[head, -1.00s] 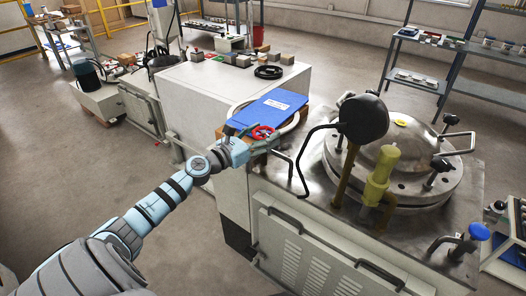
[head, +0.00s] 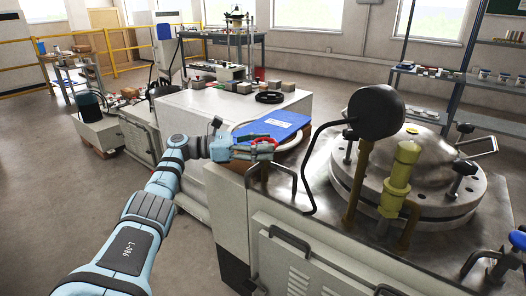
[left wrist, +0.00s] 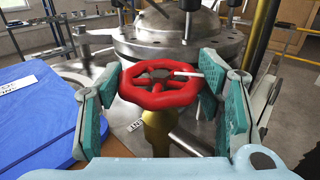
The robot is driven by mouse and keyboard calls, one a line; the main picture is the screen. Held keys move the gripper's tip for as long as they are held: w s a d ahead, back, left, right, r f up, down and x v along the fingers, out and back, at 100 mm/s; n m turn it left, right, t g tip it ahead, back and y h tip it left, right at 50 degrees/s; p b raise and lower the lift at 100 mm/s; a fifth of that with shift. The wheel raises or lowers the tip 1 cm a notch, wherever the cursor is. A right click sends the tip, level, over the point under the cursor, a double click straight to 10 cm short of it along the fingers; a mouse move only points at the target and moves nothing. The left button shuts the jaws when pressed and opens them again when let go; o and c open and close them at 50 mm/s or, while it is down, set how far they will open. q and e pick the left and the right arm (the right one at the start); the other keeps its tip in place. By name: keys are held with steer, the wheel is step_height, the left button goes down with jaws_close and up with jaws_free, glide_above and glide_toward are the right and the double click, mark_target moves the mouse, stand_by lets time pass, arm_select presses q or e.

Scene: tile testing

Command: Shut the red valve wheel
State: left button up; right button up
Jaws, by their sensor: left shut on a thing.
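The red valve wheel (left wrist: 160,101) sits in the middle of the left wrist view on a brass stem (left wrist: 158,133). A white marker lies across its right side. In the head view only a small part of the wheel (head: 265,141) shows, as the fingers cover much of it. My left gripper (head: 262,149) is shut on the wheel. Its teal-padded fingers stand on the left and right sides of the rim in the left wrist view. My right gripper is in neither view.
A blue folder-like slab (head: 270,126) lies just beyond the wheel. A black bent handle (head: 308,165) and a black round knob (head: 376,113) rise to the right. A bolted steel vessel lid (head: 440,165) stands further right. Open floor lies at the left.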

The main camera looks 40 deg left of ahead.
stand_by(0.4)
arm_select(q)
steer(key=o, duration=1.2)
steer(key=shift+f, duration=0.1)
steer(key=shift+a, duration=0.1)
steer(key=v, duration=0.7)
steer(key=shift+s+a, duration=0.15)
